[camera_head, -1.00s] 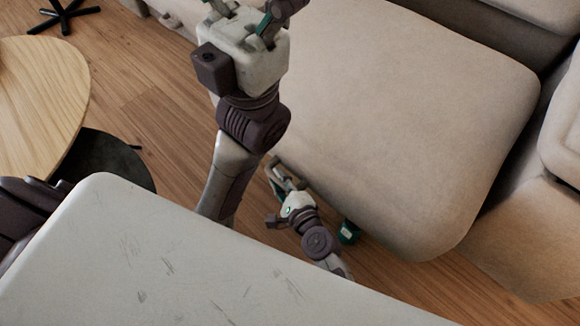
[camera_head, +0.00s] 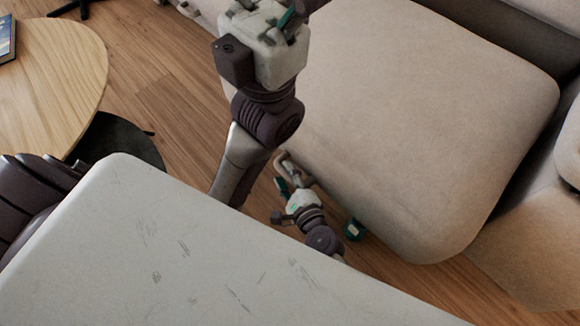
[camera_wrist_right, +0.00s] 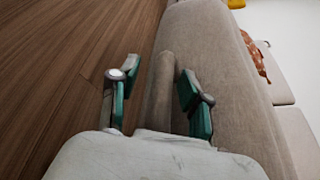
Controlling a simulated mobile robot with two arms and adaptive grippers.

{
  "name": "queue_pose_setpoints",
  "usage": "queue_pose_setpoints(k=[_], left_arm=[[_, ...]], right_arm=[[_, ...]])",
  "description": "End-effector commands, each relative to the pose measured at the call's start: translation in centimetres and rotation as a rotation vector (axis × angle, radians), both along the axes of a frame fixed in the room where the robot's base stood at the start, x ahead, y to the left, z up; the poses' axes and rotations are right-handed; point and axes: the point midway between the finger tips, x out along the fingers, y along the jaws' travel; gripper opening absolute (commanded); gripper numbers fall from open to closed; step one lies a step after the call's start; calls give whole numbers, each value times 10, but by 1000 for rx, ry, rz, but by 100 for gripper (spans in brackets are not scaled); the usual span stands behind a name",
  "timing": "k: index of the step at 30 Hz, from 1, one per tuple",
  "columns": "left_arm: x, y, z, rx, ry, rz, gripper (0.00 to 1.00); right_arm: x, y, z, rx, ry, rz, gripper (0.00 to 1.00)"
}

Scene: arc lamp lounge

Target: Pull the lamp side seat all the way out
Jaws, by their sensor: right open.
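The beige upholstered seat (camera_head: 420,120) fills the upper right of the head view. My right gripper (camera_head: 289,168) is low beside the seat's near left side. In the right wrist view, my right gripper (camera_wrist_right: 157,88) is open, with its green-padded fingers on either side of a narrow beige bar (camera_wrist_right: 158,85) alongside the seat (camera_wrist_right: 222,85). I cannot tell whether the fingers touch it. My left gripper (camera_head: 268,14) is at the top of the head view, over the floor and seat edge. Its fingertips are cut off, so its grip is unclear.
A round wooden table (camera_head: 50,75) with a dark base (camera_head: 118,142) stands at the left. Wood floor (camera_head: 165,85) lies open between table and seat. More sofa (camera_head: 535,235) adjoins the seat at the right. My white body top covers the near foreground.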

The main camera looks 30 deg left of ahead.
Motion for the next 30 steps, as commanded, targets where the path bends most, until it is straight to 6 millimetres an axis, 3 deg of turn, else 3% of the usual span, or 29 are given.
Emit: queue_pose_setpoints(k=[18, 30], left_arm=[[0, 0, 0, -1, 1, -1, 78], [0, 0, 0, -1, 1, -1, 78]], right_arm=[[-66, -81, 21, -4, 2, 1, 48], [-74, -91, 24, -2, 2, 2, 48]])
